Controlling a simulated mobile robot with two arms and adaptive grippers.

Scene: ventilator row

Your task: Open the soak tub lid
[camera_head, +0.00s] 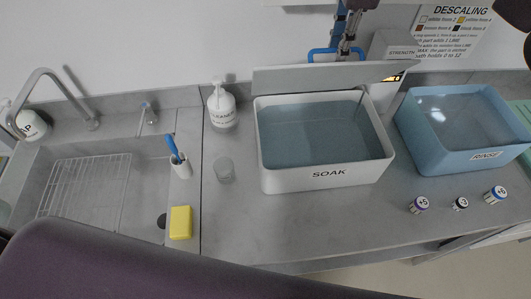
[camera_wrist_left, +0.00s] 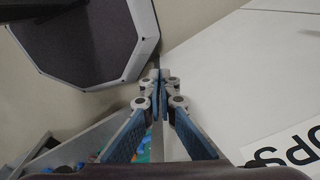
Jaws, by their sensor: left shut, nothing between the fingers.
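The soak tub (camera_head: 320,180) is a white tub labelled SOAK, with blue-grey water inside, in the middle of the head view. Its lid (camera_head: 300,78) is raised at the back edge, so the tub's mouth is uncovered. A blue handle-like loop (camera_head: 318,52) shows above the lid's upper edge. My right gripper (camera_head: 346,46) is at that loop, behind the lid; whether its fingers are around the loop or only touching it I cannot tell. My left gripper (camera_wrist_left: 160,80) shows in the left wrist view, shut and empty, away from the tub.
A blue rinse tub (camera_head: 465,125) stands right of the soak tub, with several small labelled pots (camera_head: 460,204) in front. A cleaner bottle (camera_head: 221,108), a clear cup (camera_head: 224,169), a brush holder (camera_head: 181,166) and a yellow sponge (camera_head: 181,222) stand left, beside the sink (camera_head: 60,225).

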